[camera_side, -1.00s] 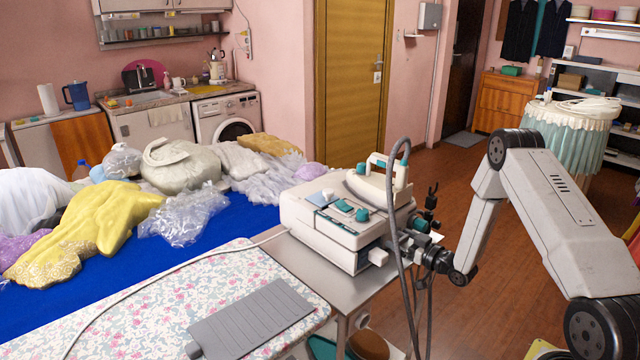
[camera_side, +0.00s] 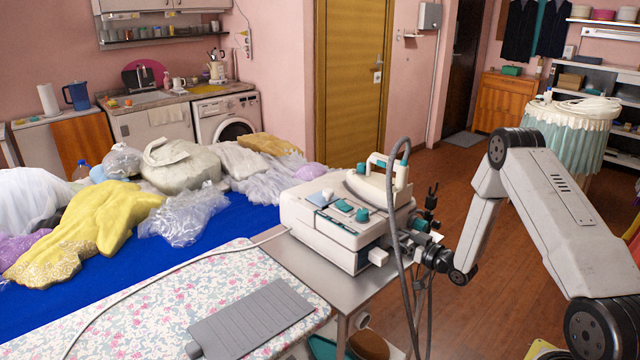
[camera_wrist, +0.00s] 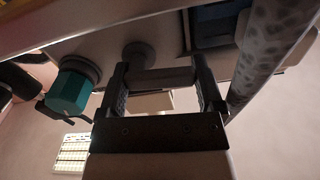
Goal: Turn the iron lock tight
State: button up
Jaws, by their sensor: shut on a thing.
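The iron station (camera_side: 325,232) is a white box with teal knobs on the steel end of the ironing table. The iron (camera_side: 378,190), cream with a teal-trimmed handle, rests on top of it. My gripper (camera_side: 398,243) is at the station's right side, level with its body. In the wrist view my gripper (camera_wrist: 160,68) has a dark finger at each end of a short grey bar, which I take for the iron lock (camera_wrist: 162,80). The fingers are shut on it. The lock's exact angle is hard to tell, and the side view hides it behind hose and wrist.
A grey steam hose (camera_side: 397,200) arches up close beside my gripper, and a thick hose (camera_wrist: 265,55) passes on the right in the wrist view. A teal knob (camera_wrist: 69,92) sits left of the fingers. A floral ironing board (camera_side: 215,285) carries a grey mat (camera_side: 250,318).

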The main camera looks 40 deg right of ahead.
jog(key=m, duration=0.3)
jog(key=shift+d+r+m, duration=0.15)
jog(key=shift+r+m, duration=0.15)
jog(key=shift+m, duration=0.1)
jog(key=m, duration=0.4)
jog(key=shift+d+r+m, duration=0.3)
jog(key=shift+r, duration=0.05)
jog(key=m, duration=0.4)
jog(key=shift+d+r+m, duration=0.15)
jog(key=shift+d+m, duration=0.15)
jog(key=shift+d, duration=0.05)
jog(key=shift+d+m, duration=0.2)
jog(key=shift+m, duration=0.75)
jog(key=shift+d+m, duration=0.15)
jog(key=shift+m, duration=0.8)
jog(key=o, duration=1)
jog(key=shift+s, duration=0.1)
jog(key=s, duration=0.7)
jog(key=shift+s, duration=0.35)
